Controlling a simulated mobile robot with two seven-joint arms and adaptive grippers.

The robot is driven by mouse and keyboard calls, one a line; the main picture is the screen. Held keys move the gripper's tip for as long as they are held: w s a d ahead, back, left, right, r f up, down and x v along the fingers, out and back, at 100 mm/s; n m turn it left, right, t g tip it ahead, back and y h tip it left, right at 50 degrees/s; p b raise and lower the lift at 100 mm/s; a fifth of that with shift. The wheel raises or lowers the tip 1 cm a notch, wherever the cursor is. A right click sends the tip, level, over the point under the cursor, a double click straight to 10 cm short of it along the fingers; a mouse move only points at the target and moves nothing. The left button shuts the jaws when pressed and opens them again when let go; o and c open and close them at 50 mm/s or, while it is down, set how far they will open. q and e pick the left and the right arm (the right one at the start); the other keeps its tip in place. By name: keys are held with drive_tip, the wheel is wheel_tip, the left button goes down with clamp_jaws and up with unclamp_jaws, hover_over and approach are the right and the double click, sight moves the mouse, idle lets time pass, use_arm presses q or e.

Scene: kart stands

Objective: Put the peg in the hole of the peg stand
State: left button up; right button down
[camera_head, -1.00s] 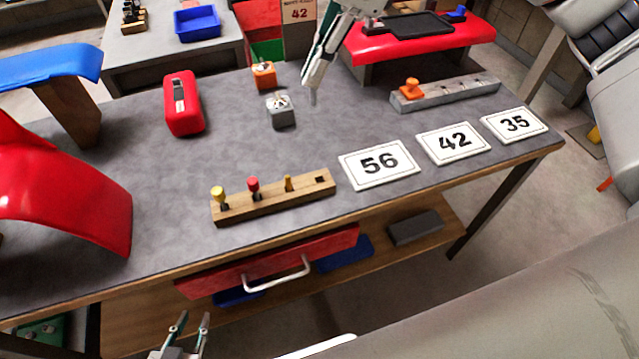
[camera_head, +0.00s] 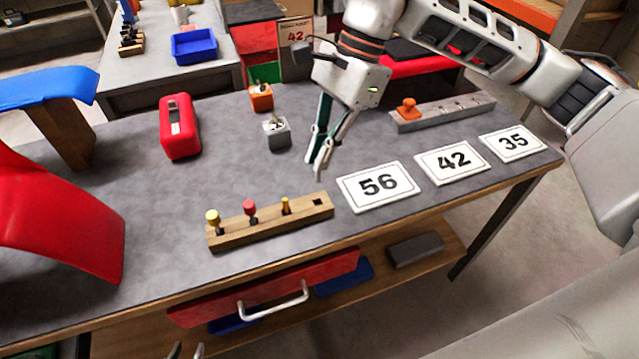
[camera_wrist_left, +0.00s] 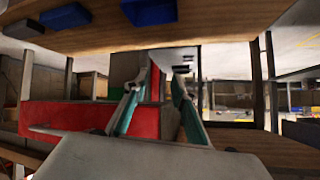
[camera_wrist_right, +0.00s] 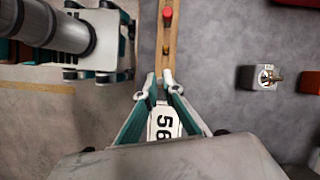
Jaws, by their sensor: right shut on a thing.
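The wooden peg stand (camera_head: 270,224) lies near the table's front edge. It bears a yellow-headed peg (camera_head: 213,220), a red-headed peg (camera_head: 250,210) and a thinner yellow peg (camera_head: 286,206). A dark square hole (camera_head: 318,202) is open at its right end. My right gripper (camera_head: 318,168) is shut on a small greyish peg, mostly hidden by the fingertips, just above and behind that right end. In the right wrist view the fingertips (camera_wrist_right: 157,82) lie over the stand's end (camera_wrist_right: 167,60). My left gripper (camera_wrist_left: 165,80) is open and empty, low before the table; its tips show at the head view's bottom edge.
Number cards 56 (camera_head: 378,186), 42 (camera_head: 452,161) and 35 (camera_head: 512,143) lie right of the stand. A grey cube with a toggle (camera_head: 278,136), an orange cube (camera_head: 262,102) and a red box (camera_head: 180,128) stand behind. A grey stand (camera_head: 445,115) with an orange knob lies back right.

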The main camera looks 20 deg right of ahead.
sight(320, 179)
wheel_tip(320, 179, down, 4)
drive_tip(key=shift+r, duration=0.1)
drive_tip(key=shift+f+b, duration=0.35)
drive_tip(key=shift+f, duration=1.9)
drive_tip(key=c, duration=2.2)
unclamp_jaws()
drive_tip(key=p+v, duration=0.1)
drive_tip(key=v, duration=1.1)
drive_tip(key=shift+r, duration=0.1)
